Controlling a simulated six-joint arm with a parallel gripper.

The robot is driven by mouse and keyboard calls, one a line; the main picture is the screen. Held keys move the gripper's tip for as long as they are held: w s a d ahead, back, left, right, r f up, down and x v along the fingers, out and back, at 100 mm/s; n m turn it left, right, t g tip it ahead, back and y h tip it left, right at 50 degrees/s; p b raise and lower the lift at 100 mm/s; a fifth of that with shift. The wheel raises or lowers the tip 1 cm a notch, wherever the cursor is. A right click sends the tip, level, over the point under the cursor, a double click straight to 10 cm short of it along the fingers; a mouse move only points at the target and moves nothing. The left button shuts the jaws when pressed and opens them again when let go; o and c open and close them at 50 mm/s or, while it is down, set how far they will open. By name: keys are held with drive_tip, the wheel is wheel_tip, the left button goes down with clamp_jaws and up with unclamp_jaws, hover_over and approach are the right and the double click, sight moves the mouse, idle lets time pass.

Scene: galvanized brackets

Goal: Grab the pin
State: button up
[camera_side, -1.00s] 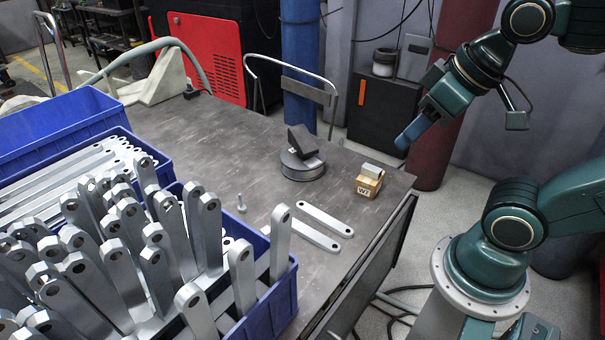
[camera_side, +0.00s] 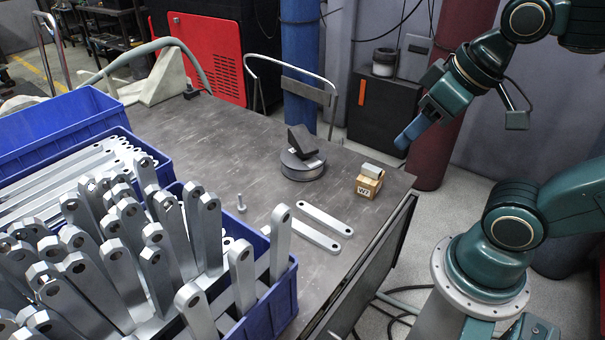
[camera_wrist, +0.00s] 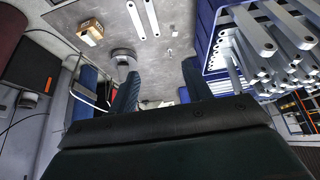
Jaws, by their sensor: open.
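A small grey metal pin (camera_side: 241,203) stands upright on the grey table in the side view, just right of the front blue crate and left of two flat brackets. My gripper (camera_side: 409,136) is up at the right in the side view, beyond the table's right edge and far from the pin. In the wrist view the two dark blue fingers of my gripper (camera_wrist: 160,84) stand apart with nothing between them. The gripper is open and empty.
The front blue crate (camera_side: 283,303) bristles with upright brackets close to the pin. Two flat brackets (camera_side: 316,236) lie to its right. A round grey base with a dark angled block (camera_side: 303,165) and a small box marked W7 (camera_side: 369,184) stand behind.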

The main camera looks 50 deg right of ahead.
drive_tip(key=shift+w, duration=0.1)
drive_tip(key=m+g+y, duration=0.3)
drive_tip(key=m+g, duration=0.1)
drive_tip(key=m, duration=1.1)
hover_over(268, 229)
drive_tip(key=s+d, duration=0.5)
wheel_tip(268, 229, down, 16)
drive_tip(key=w+f+m+y, duration=0.1)
drive_tip(key=w+f+m, duration=0.3)
drive_tip(key=f, duration=0.8)
drive_tip(key=shift+a+m+g+y, duration=0.15)
drive_tip(key=shift+m+g+y, duration=0.2)
drive_tip(key=shift+m, duration=0.35)
drive_tip(key=shift+w+f, duration=0.1)
drive_tip(key=shift+f, duration=0.05)
drive_tip(key=shift+x, duration=4.25)
